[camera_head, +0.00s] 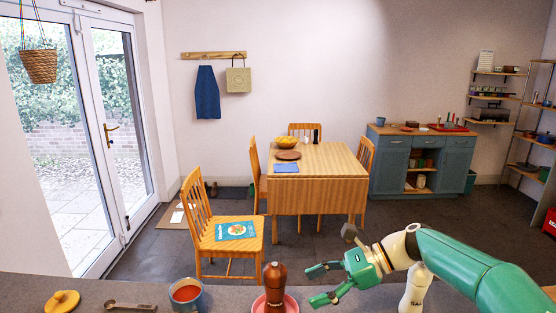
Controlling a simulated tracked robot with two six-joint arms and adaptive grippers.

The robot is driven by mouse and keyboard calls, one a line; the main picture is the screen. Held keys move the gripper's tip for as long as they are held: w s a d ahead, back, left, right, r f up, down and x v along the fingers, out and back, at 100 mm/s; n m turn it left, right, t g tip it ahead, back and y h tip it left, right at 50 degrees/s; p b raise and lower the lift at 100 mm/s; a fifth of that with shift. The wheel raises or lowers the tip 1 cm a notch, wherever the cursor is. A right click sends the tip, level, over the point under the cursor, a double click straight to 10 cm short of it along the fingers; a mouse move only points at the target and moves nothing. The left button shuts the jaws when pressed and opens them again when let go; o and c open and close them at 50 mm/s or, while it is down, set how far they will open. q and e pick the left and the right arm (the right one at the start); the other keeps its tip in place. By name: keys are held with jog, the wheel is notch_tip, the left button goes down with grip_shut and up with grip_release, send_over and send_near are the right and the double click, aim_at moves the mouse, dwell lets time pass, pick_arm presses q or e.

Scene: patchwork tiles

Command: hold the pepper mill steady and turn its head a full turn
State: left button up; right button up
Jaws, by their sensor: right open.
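The pepper mill (275,289) is a dark brown turned-wood mill with a rounded head. It stands upright at the bottom centre of the head view, on or in a pink-red dish (257,303); its foot is cut off by the frame edge. My right gripper (312,285) reaches in from the right, with green fingers spread open and empty. Its fingertips point left towards the mill, with a gap visible between them and it. My left gripper is not in this view.
On the grey counter (220,287) stand a blue mug (186,292) with red contents, a measuring spoon (130,306) and a yellow lid-like thing (62,301) to the left. A dining table (330,160) and chairs are beyond.

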aim_at(280, 300)
jog(key=x, duration=0.9)
jog(key=c, duration=0.9)
